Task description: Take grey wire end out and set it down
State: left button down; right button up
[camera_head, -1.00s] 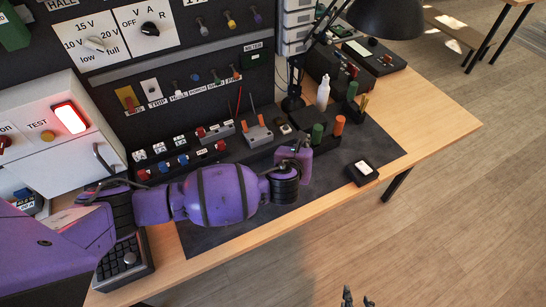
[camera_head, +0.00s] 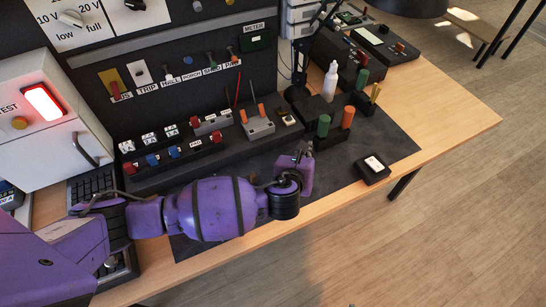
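My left arm comes in from the left and reaches over the dark mat (camera_head: 222,243) on the workbench. My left gripper (camera_head: 304,150) is at the end of the purple wrist, near the rear device row. It is small and mostly hidden by the wrist, so I cannot tell if it is open or shut, or holds anything. I cannot pick out the grey wire end. A grey block with orange posts (camera_head: 258,122) and a block with red terminals (camera_head: 210,122) stand left of and behind the gripper. My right gripper is not in view.
Green (camera_head: 323,125) and orange (camera_head: 347,117) cylinders stand right of the gripper, with a white bottle (camera_head: 330,82) behind. A small black box (camera_head: 372,168) lies near the mat's right side. A lit red lamp (camera_head: 43,103) is on the white cabinet. The bench's right end is bare wood.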

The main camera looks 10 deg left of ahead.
pick_arm(q)
jog(key=shift+w+r, duration=0.15)
jog(key=shift+r, duration=0.1)
jog(key=c, duration=1.7)
grip_release()
jog(key=shift+c, duration=0.2)
jog(key=v, duration=1.2)
jog(key=shift+f, duration=0.2)
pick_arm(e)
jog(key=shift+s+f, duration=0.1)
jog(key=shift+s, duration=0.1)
